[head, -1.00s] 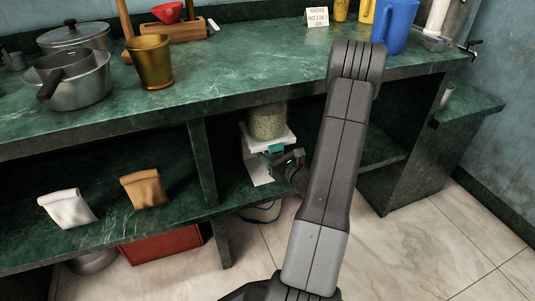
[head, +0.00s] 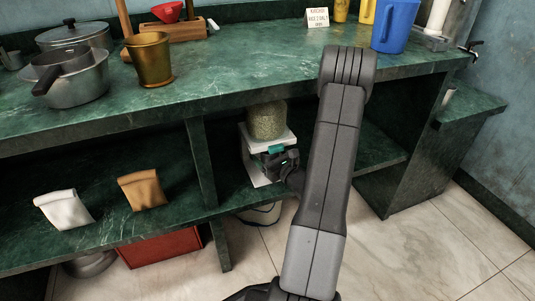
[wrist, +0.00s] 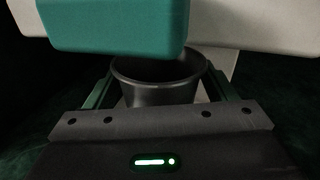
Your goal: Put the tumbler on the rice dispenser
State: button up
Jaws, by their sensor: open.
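The rice dispenser stands on the lower shelf in the head view, with a grain-filled jar (head: 267,121) above a white body (head: 250,145) and a green part at its front. In the wrist view the green part (wrist: 115,28) hangs close above. A dark grey tumbler (wrist: 155,92) stands upright beneath it, between the fingers of my gripper (wrist: 158,80). The fingers are open at either side of the tumbler. A pale surface shows beside its base. In the head view my gripper (head: 278,161) is at the dispenser's front, and I cannot make out the tumbler there.
The green counter (head: 220,85) overhangs the shelf, and a divider (head: 203,160) stands left of the dispenser. A brown bag (head: 142,188) and a white bag (head: 64,209) sit on the shelf further left. A brass cup (head: 152,62) and a blue jug (head: 397,27) stand on the counter.

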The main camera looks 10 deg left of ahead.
jog(key=shift+r, duration=0.15)
jog(key=shift+s+d, duration=0.2)
jog(key=shift+d, duration=0.1)
jog(key=p+v, duration=0.3)
jog(key=v, duration=0.8)
jog(key=shift+s+d, duration=0.1)
jog(key=shift+s, duration=0.05)
